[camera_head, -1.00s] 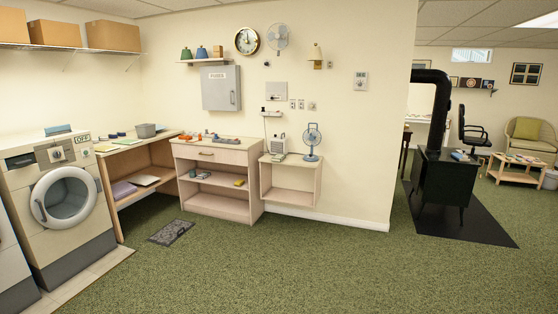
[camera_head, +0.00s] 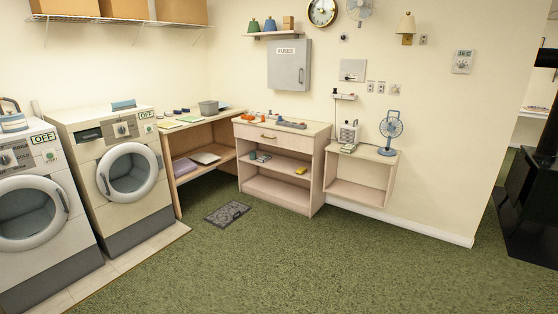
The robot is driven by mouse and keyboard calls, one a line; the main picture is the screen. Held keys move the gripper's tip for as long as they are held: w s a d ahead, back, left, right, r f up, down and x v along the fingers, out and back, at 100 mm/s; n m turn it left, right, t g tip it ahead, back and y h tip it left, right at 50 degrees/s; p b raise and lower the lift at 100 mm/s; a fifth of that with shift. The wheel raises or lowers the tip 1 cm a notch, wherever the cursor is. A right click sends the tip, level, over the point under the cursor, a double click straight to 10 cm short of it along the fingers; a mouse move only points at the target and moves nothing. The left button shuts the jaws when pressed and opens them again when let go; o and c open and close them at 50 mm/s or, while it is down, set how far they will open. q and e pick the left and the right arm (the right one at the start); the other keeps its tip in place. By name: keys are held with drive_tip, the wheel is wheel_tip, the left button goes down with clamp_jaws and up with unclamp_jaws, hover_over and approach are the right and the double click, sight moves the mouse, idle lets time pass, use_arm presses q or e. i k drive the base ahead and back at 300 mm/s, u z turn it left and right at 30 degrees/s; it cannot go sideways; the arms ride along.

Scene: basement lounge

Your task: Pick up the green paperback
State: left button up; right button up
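A flat light-green thing (camera_head: 169,124) lies on the top of the corner desk (camera_head: 228,112), left of a grey bin. Another flat pale-green thing (camera_head: 190,119) lies just behind it. Either could be the green paperback; they are too small to tell for sure. Flat purple (camera_head: 184,167) and whitish (camera_head: 206,158) things lie on the desk's lower shelf. Neither of my grippers is in view.
Two washing machines (camera_head: 121,150) stand on the left beside the desk. A drawer cabinet (camera_head: 269,149) and a low open shelf unit (camera_head: 357,185) stand along the wall. A dark mat (camera_head: 228,213) lies before the desk. The green carpet (camera_head: 300,265) is otherwise clear.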

sight(349, 148)
drive_tip(key=z, duration=0.1)
drive_tip(key=i, duration=2.7)
drive_tip(key=z, duration=1.25)
drive_tip(key=i, duration=1.1)
drive_tip(key=z, duration=0.55)
